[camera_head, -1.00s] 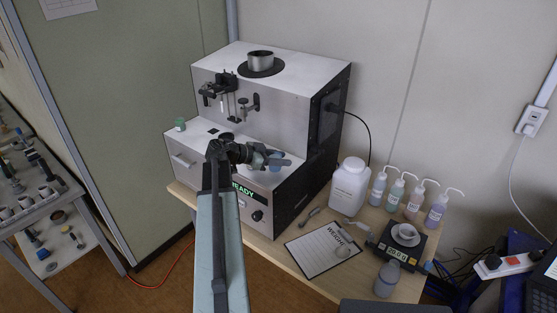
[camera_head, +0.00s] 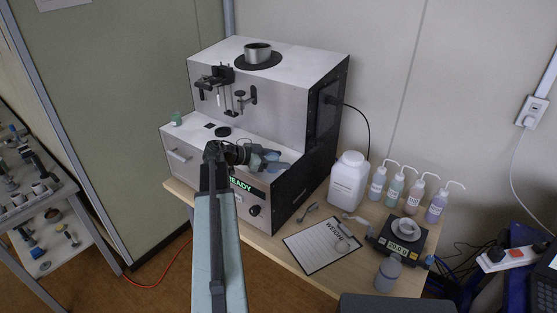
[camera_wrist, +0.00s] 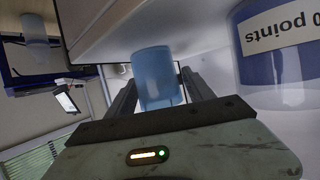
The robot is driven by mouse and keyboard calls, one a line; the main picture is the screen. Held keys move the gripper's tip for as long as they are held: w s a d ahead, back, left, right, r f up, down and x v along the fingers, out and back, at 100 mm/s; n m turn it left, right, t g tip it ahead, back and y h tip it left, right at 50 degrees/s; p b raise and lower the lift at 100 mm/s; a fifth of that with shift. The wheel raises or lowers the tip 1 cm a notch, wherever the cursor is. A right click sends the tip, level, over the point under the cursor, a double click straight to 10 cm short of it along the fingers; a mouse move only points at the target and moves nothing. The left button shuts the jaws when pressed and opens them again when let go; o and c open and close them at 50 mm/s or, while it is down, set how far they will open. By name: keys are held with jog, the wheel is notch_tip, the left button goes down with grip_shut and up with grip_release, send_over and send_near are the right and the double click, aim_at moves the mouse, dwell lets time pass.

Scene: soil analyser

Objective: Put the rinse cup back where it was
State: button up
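The rinse cup appears to be the small blue cup (camera_wrist: 156,75), seen in the wrist view between the two fingers of my gripper (camera_wrist: 160,88). Both fingers seem to touch its sides. In the head view my gripper (camera_head: 268,161) is at the right end of the soil analyser's (camera_head: 270,102) lower front ledge, with the blue cup (camera_head: 271,155) partly hidden by the fingers. I cannot tell whether the cup touches the ledge. A dark round spot (camera_head: 222,132) and a small dark square (camera_head: 210,125) show on the ledge to the left.
A green-topped jar (camera_head: 176,118) stands at the ledge's left end. A metal cup (camera_head: 257,53) sits on the analyser's top. A white jug (camera_head: 348,181), several wash bottles (camera_head: 396,189), a clipboard (camera_head: 312,250) and a scale (camera_head: 398,240) occupy the table to the right.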

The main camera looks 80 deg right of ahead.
jog(key=shift+r, duration=0.2)
jog(key=p+v, duration=0.5)
jog(key=v, duration=0.7)
